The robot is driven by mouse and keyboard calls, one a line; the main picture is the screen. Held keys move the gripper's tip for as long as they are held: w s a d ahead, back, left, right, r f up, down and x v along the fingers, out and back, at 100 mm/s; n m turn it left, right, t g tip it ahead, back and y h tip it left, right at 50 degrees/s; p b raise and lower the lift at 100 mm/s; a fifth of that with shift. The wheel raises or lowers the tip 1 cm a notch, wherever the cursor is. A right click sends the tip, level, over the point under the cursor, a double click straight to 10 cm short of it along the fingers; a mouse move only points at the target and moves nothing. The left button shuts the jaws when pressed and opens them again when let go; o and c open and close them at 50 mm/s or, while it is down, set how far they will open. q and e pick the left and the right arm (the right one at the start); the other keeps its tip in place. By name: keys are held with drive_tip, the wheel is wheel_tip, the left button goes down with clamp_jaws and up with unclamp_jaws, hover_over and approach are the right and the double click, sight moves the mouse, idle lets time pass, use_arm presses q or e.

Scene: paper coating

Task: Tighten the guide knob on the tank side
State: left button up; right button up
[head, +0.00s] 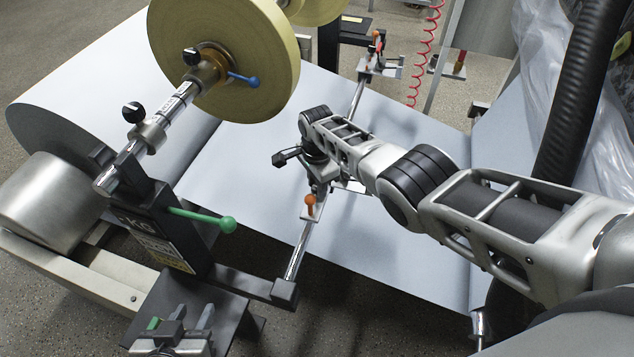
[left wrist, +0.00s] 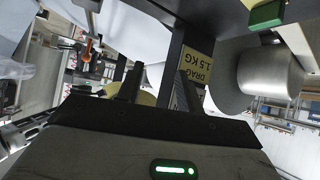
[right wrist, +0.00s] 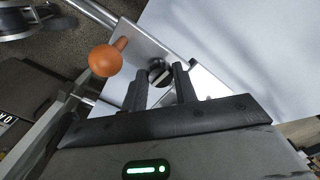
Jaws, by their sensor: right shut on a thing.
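The guide knob (right wrist: 158,72) is a small round black knob with a pale bar across its face, on a silver guide plate (right wrist: 135,45) in the right wrist view. My right gripper (right wrist: 160,85) is shut on it, one dark finger on either side. In the head view this gripper (head: 317,182) is at the near guide on the chrome rod (head: 298,250) and hides the knob. An orange ball handle (right wrist: 103,60) stands beside it. My left gripper (left wrist: 158,85) is open and empty, its fingers apart before the drag-labelled black stand (left wrist: 195,65).
A yellow roll (head: 235,50) sits on a shaft above the grey web (head: 260,150). A green-ended lever (head: 205,218) sticks out of the stand. A second guide (head: 378,65) is further back on the rod. A black hose (head: 580,90) hangs at the right.

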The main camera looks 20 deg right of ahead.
drive_tip(key=shift+w+d+r, duration=0.1)
drive_tip(key=shift+d, duration=0.05)
drive_tip(key=o, duration=1)
drive_tip(key=shift+c, duration=0.2)
wheel_tip(320, 180, up, 5)
drive_tip(key=p, duration=0.3)
use_arm(q)
drive_tip(key=shift+s+a+r+p, duration=0.1)
drive_tip(key=shift+a+r+p, duration=0.2)
drive_tip(key=shift+r+p, duration=0.35)
drive_tip(key=shift+s+a+r+p, duration=0.1)
drive_tip(key=shift+a+r+p, duration=0.2)
drive_tip(key=shift+r+p, duration=0.3)
use_arm(e)
wheel_tip(320, 180, up, 11)
use_arm(q)
drive_tip(key=shift+d, duration=0.1)
